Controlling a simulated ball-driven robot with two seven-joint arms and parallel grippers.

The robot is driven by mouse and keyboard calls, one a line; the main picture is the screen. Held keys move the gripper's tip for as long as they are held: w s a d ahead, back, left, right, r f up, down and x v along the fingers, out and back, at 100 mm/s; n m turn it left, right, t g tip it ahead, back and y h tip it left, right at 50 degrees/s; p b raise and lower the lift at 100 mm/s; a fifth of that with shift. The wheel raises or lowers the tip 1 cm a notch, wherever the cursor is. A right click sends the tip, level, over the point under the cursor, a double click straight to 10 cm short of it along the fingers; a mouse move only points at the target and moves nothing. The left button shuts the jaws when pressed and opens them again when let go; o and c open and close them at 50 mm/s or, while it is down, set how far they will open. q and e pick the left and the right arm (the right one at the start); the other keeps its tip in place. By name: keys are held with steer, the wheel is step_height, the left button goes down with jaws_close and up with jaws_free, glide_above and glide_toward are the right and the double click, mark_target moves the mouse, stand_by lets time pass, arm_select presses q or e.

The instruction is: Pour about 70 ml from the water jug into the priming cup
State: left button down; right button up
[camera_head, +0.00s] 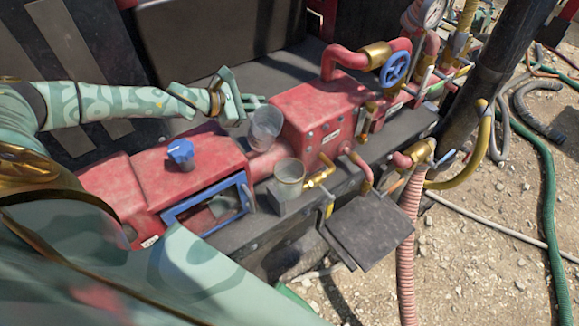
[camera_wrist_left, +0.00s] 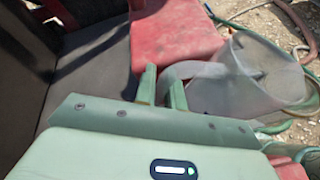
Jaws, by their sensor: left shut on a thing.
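The water jug (camera_head: 265,127) is a clear, wide-mouthed vessel. It is behind and a little left of the priming cup in the head view, apart from it and leaning slightly. My left gripper (camera_head: 240,106) is shut on the jug's handle, at its left side. In the left wrist view the jug (camera_wrist_left: 250,78) is right of my two green fingers (camera_wrist_left: 162,92). The priming cup (camera_head: 289,178) is a greyish see-through cup standing upright by a dark block and brass fitting. I cannot make out the water level in either. No stream shows. My right gripper is out of view.
The red pump housing (camera_head: 315,110) with a blue handwheel (camera_head: 395,67) stands right of the jug. A red box with a blue knob (camera_head: 180,152) and blue-framed opening is left of the cup. A dark plate (camera_head: 368,232) juts out in front. Hoses lie on gravel at right.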

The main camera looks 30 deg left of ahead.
arm_select(q)
steer(key=a+n+h, duration=0.1)
steer(key=w+n+h+b, duration=0.1)
steer(key=a+n, duration=0.1)
steer(key=shift+w+a+f+g+h, duration=0.15)
steer(key=shift+a+f+g+h, duration=0.15)
steer(key=shift+f+g+h, duration=0.1)
steer(key=shift+d+r, duration=0.1)
steer(key=shift+r, duration=0.05)
stand_by(1.3)
